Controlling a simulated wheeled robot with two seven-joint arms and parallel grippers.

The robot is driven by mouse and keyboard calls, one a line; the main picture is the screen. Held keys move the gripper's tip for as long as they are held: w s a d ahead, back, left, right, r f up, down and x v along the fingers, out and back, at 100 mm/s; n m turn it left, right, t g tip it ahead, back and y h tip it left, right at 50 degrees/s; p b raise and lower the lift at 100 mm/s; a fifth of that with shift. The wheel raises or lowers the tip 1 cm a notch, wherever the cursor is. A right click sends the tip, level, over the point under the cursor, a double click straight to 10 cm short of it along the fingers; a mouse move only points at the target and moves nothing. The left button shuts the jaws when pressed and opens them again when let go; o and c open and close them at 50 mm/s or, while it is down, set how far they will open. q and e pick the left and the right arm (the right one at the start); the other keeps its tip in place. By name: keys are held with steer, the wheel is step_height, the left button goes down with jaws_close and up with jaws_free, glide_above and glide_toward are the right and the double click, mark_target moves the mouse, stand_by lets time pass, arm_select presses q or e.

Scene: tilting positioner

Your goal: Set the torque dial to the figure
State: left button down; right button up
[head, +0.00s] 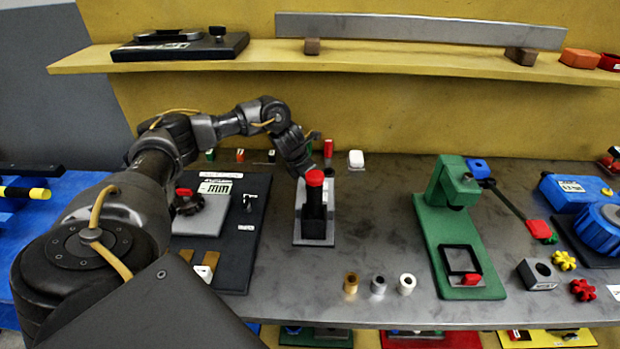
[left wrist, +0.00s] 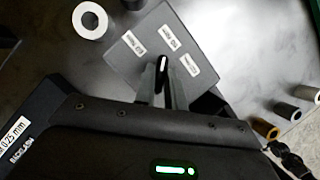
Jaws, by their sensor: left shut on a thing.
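My left gripper (left wrist: 163,82) is shut on a small dark knob (left wrist: 163,62) with a white line on its top; I take this to be the torque dial. The knob stands over a grey plate (left wrist: 128,62) with several small white labels, whose print is too small to read. In the head view, my left arm reaches across the bench to beside a red-topped black post (head: 315,200) on a grey base (head: 312,240). The knob and the fingertips are hard to make out there. My right gripper is in neither view.
Bronze, grey and white rings (head: 378,285) stand at the bench front. A green stand (head: 435,230) is to the right. A black board (head: 255,210) with a red-knobbed fixture lies left of the post. A yellow shelf (head: 400,62) runs along the back. Grey bench between post and stand is clear.

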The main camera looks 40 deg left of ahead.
arm_select(q)
steer(key=n, duration=0.1)
steer(key=n+y+p, duration=0.1)
steer(key=shift+d+r+n, duration=0.1)
steer(key=shift+r+n, duration=0.1)
steer(key=shift+n, duration=0.1)
steer(key=n+y+p, duration=0.1)
steer(key=n+p, duration=0.2)
steer(key=shift+d+n, duration=0.1)
steer(key=shift+n, duration=0.2)
steer(key=shift+w+f+n+y+p, duration=0.15)
steer(key=shift+n+y+p, duration=0.85)
steer(key=shift+n+p, duration=0.95)
steer(key=shift+g, duration=0.3)
steer(key=shift+n, duration=0.25)
steer(key=c, duration=1.5)
jaws_free()
steer(key=shift+o, duration=0.2)
steer(key=shift+f, duration=0.1)
